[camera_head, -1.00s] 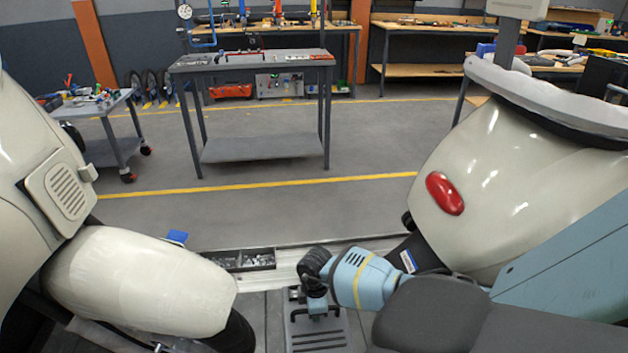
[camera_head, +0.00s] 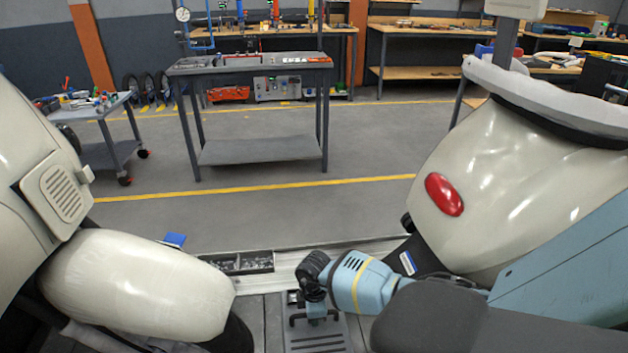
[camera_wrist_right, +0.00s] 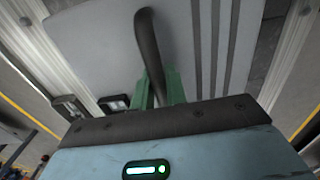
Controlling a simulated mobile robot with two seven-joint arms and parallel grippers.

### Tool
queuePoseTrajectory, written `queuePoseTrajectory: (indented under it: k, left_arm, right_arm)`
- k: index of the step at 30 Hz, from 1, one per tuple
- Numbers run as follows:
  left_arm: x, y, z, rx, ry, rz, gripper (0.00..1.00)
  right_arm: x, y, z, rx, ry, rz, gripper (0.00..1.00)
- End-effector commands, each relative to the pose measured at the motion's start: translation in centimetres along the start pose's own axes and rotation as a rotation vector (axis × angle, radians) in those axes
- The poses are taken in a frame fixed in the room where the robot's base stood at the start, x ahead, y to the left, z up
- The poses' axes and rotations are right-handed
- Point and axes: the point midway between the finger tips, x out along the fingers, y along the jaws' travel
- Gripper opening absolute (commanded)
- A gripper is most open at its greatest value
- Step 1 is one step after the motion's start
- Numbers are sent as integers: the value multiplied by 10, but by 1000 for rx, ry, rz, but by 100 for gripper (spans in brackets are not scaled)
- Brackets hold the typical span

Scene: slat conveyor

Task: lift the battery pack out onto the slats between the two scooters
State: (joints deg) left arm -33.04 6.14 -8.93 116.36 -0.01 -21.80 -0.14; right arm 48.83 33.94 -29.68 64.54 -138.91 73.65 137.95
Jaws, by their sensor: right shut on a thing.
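The battery pack (camera_head: 317,341) is a flat grey case with a dark handle and dark grooves, low in the gap between the two scooters. In the right wrist view the pack (camera_wrist_right: 95,50) fills much of the frame, and the green fingers of my right gripper (camera_wrist_right: 160,85) are shut on its dark handle (camera_wrist_right: 148,45). In the head view my right gripper (camera_head: 315,292) is over the pack. The cream left scooter (camera_head: 135,285) and cream right scooter (camera_head: 490,190) flank it. Grey slats (camera_head: 270,325) show beside the pack; I cannot tell whether it touches them. My left gripper is out of view.
A parts tray (camera_head: 240,263) with small metal pieces lies by the pale conveyor rail (camera_head: 292,262), behind the pack. A blue item (camera_head: 173,240) is near the left scooter. A grey workbench (camera_head: 250,70) and tool cart (camera_head: 95,115) stand beyond, across open floor.

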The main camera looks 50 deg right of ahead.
Motion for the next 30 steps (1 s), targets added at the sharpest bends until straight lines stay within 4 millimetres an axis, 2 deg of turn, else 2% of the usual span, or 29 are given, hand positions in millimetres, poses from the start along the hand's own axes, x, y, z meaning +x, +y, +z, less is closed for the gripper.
queuePoseTrajectory:
  k: [30]
  left_arm:
    - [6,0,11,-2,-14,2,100]
  right_arm:
    - [16,2,-1,1,4,4,0]
